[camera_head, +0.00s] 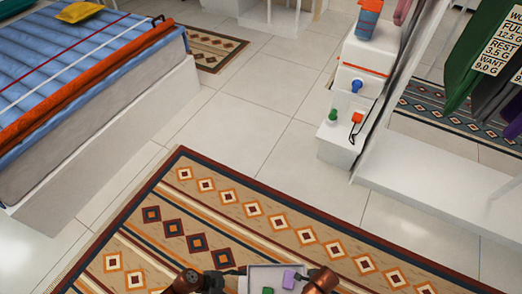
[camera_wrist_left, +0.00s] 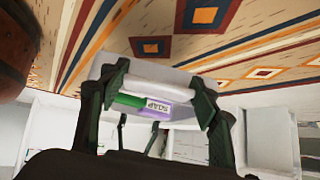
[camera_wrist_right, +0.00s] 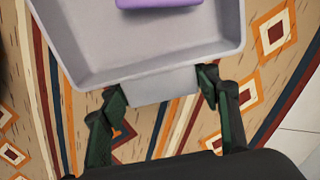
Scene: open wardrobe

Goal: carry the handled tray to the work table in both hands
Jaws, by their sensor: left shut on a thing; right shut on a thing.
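The handled tray (camera_head: 260,276) is light grey and shows at the bottom edge of the head view, partly cut off. A purple block (camera_head: 288,279) and a green block (camera_head: 267,291) lie in it; the purple one bears a "SOAP" label in the left wrist view (camera_wrist_left: 158,106). My left gripper (camera_head: 238,272) is shut on the handle (camera_wrist_left: 160,78) at the tray's left side. My right gripper (camera_wrist_right: 163,92) is shut on the handle tab (camera_wrist_right: 158,86) at the opposite side. The tray is held above the rug. The work table cannot be identified for certain.
A patterned rug (camera_head: 230,215) covers the floor ahead. A bed-like platform with blue padding (camera_head: 70,55) stands at left. White stepped boxes (camera_head: 345,125) holding small items and a rack with hanging garments (camera_head: 485,55) stand at right. Tiled floor (camera_head: 255,115) between them is clear.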

